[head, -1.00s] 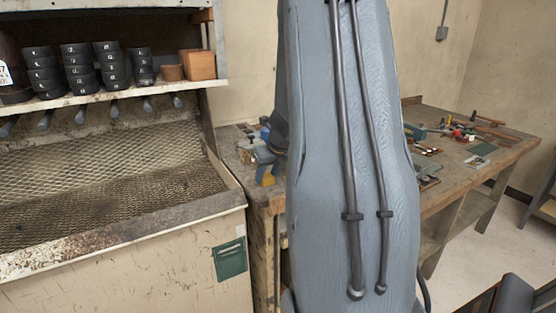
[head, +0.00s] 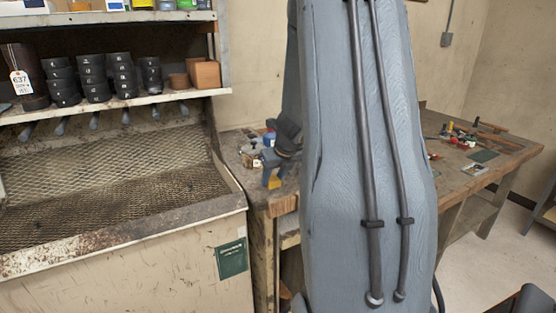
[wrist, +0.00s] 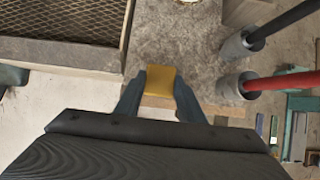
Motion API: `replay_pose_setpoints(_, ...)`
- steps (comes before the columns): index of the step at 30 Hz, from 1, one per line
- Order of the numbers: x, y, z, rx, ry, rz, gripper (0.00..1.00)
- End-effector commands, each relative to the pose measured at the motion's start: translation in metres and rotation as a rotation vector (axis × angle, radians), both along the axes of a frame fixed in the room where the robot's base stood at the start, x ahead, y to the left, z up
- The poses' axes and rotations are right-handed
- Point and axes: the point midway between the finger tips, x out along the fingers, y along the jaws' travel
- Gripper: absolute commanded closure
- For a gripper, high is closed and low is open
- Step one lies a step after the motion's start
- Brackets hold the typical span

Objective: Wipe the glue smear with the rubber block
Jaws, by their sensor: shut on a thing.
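The rubber block looks amber-yellow. My gripper (wrist: 160,88) is shut on the rubber block (wrist: 160,76), with one finger on each side, in the wrist view. I cannot make out the glue smear in either view; my arm hides part of the bench.
A beige cabinet with a mesh tray (head: 110,190) stands left of the bench. Its shelf (head: 120,103) holds black rings and brown blocks. Several hand tools (head: 465,140) lie on the bench's right part. Two cylinders, one with a red rod (wrist: 290,82), stand right of the gripper in the wrist view.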

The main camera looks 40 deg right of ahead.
Motion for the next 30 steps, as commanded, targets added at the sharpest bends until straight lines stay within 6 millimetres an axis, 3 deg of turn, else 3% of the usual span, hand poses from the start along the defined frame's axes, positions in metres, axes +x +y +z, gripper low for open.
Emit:
replay_pose_setpoints(16, -0.001, 0.000, 0.042, -0.001, -0.001, 0.001, 0.89)
replay_pose_setpoints(30, 0.001, 0.000, 0.044, -0.001, -0.001, 0.001, 0.89)
